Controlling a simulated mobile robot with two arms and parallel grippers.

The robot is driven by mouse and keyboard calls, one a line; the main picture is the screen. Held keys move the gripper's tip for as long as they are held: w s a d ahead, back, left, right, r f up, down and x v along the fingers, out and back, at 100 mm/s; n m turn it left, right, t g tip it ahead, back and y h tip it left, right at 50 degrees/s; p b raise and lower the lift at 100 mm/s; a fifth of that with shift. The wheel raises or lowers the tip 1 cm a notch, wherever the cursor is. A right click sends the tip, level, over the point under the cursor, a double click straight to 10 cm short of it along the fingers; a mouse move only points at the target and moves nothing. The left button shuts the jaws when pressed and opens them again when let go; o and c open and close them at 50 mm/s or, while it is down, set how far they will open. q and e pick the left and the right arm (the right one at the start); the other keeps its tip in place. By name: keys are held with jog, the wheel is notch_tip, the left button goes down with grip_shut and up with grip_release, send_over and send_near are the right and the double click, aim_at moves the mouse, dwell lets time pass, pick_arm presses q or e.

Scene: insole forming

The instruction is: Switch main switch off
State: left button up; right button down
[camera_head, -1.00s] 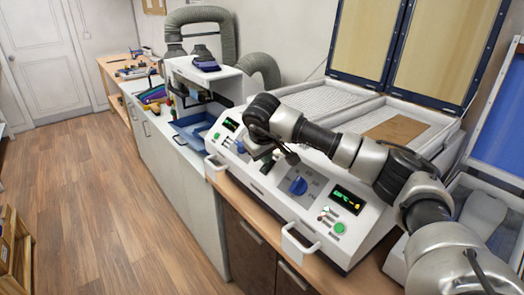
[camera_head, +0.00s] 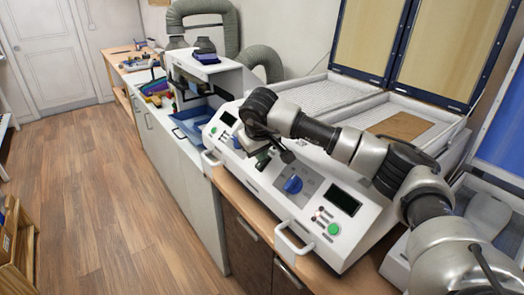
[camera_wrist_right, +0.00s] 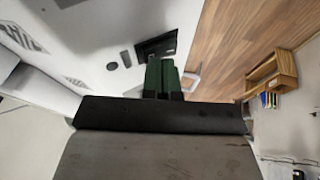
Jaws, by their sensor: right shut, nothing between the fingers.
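The white heating machine (camera_head: 262,190) has a sloped front panel with a blue rotary knob (camera_head: 293,185), a dark right display (camera_head: 343,201), a dark left display (camera_head: 228,119) and a green button (camera_head: 334,229). My right gripper (camera_head: 261,166) is over the panel, left of the blue knob, and hides part of it. Its green fingers (camera_wrist_right: 161,77) are together and empty in the right wrist view, in front of a dark display (camera_wrist_right: 157,45). I cannot tell whether they touch the panel, and no main switch shows clearly under them. My left gripper is not in view.
White handles (camera_head: 294,243) stick out from the machine's front. Behind the panel lie mesh trays (camera_head: 322,92) under raised lids. A blue tray (camera_head: 190,126) stands to the left on the counter.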

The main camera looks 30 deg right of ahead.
jog(key=shift+a+f, duration=0.1)
jog(key=shift+s+a, duration=0.15)
jog(key=shift+a, duration=0.2)
jog(key=shift+a+r+p, duration=0.1)
jog(key=shift+r+p, duration=0.2)
pick_arm(q)
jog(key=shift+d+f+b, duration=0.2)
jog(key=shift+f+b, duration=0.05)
jog(key=shift+b, duration=0.35)
pick_arm(e)
jog(key=w+v, duration=0.1)
jog(key=v, duration=1.1)
jog(key=shift+s+r, duration=0.15)
jog(key=shift+r, duration=0.4)
jog(key=shift+s+f, duration=0.1)
